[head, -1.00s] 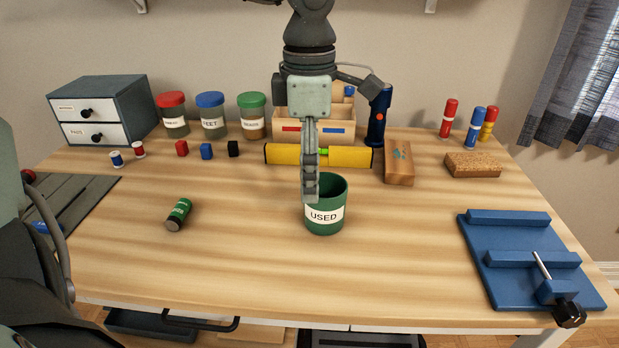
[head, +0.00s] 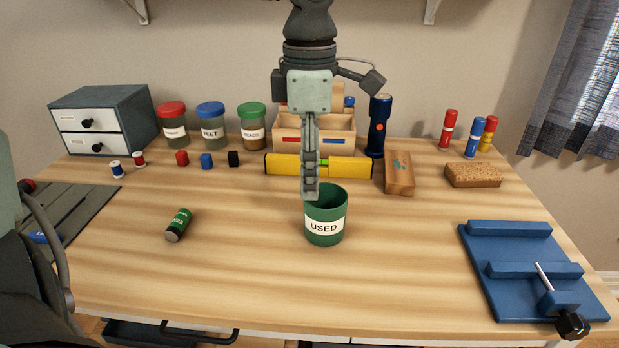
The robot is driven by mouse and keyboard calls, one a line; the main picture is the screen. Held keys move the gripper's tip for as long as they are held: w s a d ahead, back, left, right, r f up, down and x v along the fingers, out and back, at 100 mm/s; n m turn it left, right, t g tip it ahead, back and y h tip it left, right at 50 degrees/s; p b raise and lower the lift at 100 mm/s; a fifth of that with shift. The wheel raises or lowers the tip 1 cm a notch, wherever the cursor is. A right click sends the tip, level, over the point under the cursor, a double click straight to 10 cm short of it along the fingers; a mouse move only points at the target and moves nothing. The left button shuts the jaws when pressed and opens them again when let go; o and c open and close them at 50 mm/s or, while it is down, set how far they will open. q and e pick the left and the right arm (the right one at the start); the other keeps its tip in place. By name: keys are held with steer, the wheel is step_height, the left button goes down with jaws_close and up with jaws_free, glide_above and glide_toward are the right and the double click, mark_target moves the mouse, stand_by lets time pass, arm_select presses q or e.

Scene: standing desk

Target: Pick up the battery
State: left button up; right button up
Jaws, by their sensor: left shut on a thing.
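A green battery with a dark end (head: 178,225) lies tilted on the left half of the desk. A green cup labelled USED (head: 325,228) stands upright at the middle. My left gripper (head: 310,196) points down over the left part of the cup's rim, seen edge-on. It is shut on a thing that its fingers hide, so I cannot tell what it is. It is well to the right of the green battery. My right gripper is not in view.
Behind the gripper lie a yellow spirit level (head: 345,166) and a wooden organizer (head: 345,135). A dark blue flashlight (head: 378,128) and a wooden block (head: 399,174) stand to the right. A blue vise (head: 525,265) sits front right. The desk around the battery is clear.

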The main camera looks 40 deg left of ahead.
arm_select(q)
steer(key=r, duration=0.2)
steer(key=s+r, duration=0.1)
steer(key=shift+a, duration=0.4)
steer(key=s+a+r, duration=0.6)
steer(key=s, duration=0.2)
steer(key=shift+s+b, duration=0.3)
steer(key=shift+b, duration=0.15)
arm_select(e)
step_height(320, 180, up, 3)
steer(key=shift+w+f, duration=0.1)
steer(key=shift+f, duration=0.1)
